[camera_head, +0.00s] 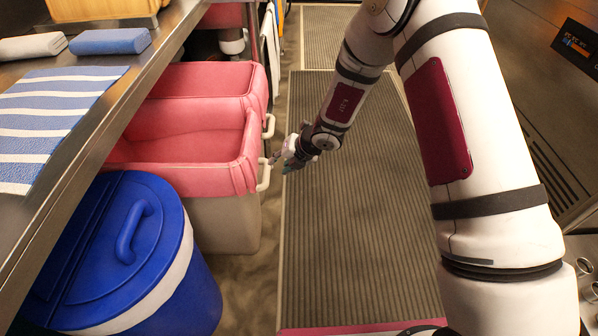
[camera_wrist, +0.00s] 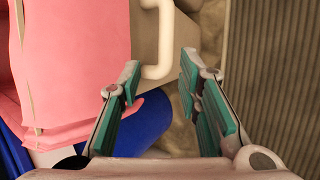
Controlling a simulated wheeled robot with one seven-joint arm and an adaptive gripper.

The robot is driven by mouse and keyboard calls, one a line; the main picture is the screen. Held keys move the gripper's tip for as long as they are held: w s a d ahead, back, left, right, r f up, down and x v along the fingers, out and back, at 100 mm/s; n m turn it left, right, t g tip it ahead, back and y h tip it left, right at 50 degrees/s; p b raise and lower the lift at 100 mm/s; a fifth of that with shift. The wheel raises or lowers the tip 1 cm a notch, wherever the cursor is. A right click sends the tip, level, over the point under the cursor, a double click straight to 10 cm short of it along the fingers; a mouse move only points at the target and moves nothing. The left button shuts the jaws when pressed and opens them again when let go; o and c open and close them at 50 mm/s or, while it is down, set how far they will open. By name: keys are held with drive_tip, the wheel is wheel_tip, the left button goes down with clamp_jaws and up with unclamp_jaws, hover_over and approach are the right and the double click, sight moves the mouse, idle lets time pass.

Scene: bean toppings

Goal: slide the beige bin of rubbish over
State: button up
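A beige bin (camera_head: 228,222) with a pink liner (camera_head: 185,160) folded over its rim stands under the counter's edge at left. Its pale loop handle (camera_head: 264,176) sticks out on the right side. In the wrist view, the pink liner (camera_wrist: 75,60) fills the left and the handle (camera_wrist: 166,45) shows at top middle. My gripper (camera_head: 279,160) is right beside the handle in the head view. In the wrist view my gripper (camera_wrist: 160,67) is open, with the handle's near end between its fingertips. I cannot tell whether they touch. The bin's contents are not visible.
A second pink-lined bin (camera_head: 205,80) stands directly behind. A blue-lidded bin (camera_head: 125,250) stands close in front. The steel counter (camera_head: 95,130) overhangs the left, with a striped cloth (camera_head: 50,115) on it. A ribbed mat (camera_head: 350,230) covers the clear floor to the right.

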sight(268, 175)
drive_tip(key=shift+s+d+f, duration=0.1)
drive_tip(key=shift+d+f, duration=0.2)
drive_tip(key=shift+f, duration=0.1)
drive_tip(key=shift+f, duration=0.1)
drive_tip(key=b+x, duration=0.4)
drive_tip(key=x, duration=0.9)
drive_tip(key=shift+w+a+f, duration=0.15)
drive_tip(key=shift+w+f, duration=0.05)
drive_tip(key=shift+w, duration=0.05)
clamp_jaws()
